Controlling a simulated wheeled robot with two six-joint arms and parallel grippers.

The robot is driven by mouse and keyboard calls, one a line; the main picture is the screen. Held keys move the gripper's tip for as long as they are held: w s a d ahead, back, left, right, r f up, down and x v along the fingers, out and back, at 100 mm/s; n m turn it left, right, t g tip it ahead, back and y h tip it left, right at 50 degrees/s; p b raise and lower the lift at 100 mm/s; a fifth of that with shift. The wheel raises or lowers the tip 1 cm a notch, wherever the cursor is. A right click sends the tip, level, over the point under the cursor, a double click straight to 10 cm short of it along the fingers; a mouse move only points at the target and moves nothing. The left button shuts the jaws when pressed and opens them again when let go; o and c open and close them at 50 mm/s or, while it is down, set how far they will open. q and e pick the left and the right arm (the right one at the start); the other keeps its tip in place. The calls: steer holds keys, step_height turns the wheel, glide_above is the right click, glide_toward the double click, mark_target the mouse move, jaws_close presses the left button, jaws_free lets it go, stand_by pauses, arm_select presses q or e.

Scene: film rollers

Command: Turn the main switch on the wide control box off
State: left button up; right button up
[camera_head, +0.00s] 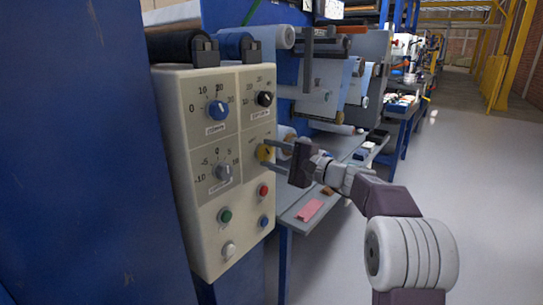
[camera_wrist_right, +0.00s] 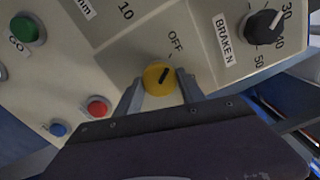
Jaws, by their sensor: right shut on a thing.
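The wide control box (camera_head: 200,185) is a cream panel at the left of the head view. Its main switch is a yellow knob (camera_head: 264,152) on the right side of the panel, also in the wrist view (camera_wrist_right: 158,79). My right gripper (camera_wrist_right: 160,92) has one finger on each side of the yellow knob and is shut on it. In the head view the right gripper (camera_head: 273,149) reaches the knob from the right. The knob's dark pointer mark points roughly at the tick below the OFF label (camera_wrist_right: 175,42). My left gripper is out of view.
Above the switch is a black knob (camera_head: 264,98). Blue (camera_head: 218,110) and grey (camera_head: 223,172) knobs sit to its left. Below are green (camera_head: 225,215), red (camera_head: 264,190), blue (camera_head: 264,221) and white (camera_head: 229,250) buttons. Machine rollers stand behind; the floor at right is clear.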

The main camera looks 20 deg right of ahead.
steer(key=o, duration=1.4)
steer(key=shift+c, duration=0.2)
steer(key=p+v, duration=0.1)
steer(key=v, duration=0.8)
steer(key=shift+p, duration=0.35)
